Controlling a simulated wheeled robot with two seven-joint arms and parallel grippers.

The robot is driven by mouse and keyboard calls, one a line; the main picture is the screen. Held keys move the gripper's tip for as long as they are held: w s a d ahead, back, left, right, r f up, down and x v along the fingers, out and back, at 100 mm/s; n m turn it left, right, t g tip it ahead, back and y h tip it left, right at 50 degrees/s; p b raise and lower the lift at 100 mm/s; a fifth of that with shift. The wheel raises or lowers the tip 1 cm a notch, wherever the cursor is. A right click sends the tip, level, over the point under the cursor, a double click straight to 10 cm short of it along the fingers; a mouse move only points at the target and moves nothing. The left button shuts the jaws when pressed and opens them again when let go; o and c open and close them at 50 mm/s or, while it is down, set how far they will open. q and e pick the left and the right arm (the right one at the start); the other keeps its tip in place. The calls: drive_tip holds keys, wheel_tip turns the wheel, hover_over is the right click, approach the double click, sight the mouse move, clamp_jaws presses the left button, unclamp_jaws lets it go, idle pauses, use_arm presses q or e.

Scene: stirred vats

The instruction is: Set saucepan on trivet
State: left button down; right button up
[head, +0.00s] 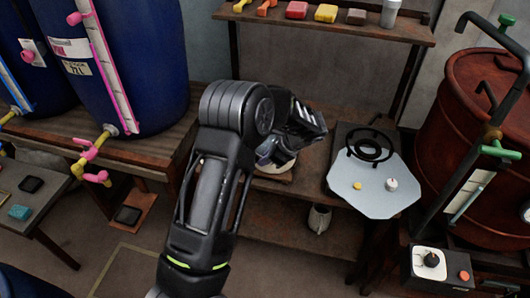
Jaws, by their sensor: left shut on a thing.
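My left gripper (270,155) reaches down over the middle of the bench, and its own wrist hides much of it. It is shut on what looks like the saucepan (283,167). Only a pale, rounded part of the pan shows below the gripper. A light brown wooden piece (284,178), which may be the trivet, lies just under the pan. I cannot tell whether the two touch. My right gripper is not in view.
A shelf (330,27) with small coloured blocks hangs behind. Blue vats (125,65) stand left, a rust-red vat (455,125) right. A mug (319,218) sits on the lower shelf.

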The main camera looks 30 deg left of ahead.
use_arm(q)
drive_tip(key=shift+f, duration=0.25)
drive_tip(key=c, duration=2)
unclamp_jaws()
drive_tip(key=shift+f, duration=0.15)
drive_tip(key=o, duration=0.4)
drive_tip(key=shift+d+r, duration=0.1)
drive_tip(key=shift+r, duration=0.1)
drive_tip(key=b+v, duration=0.1)
drive_tip(key=v, duration=1)
drive_tip(key=shift+d+r, duration=0.2)
drive_tip(key=shift+r, duration=0.1)
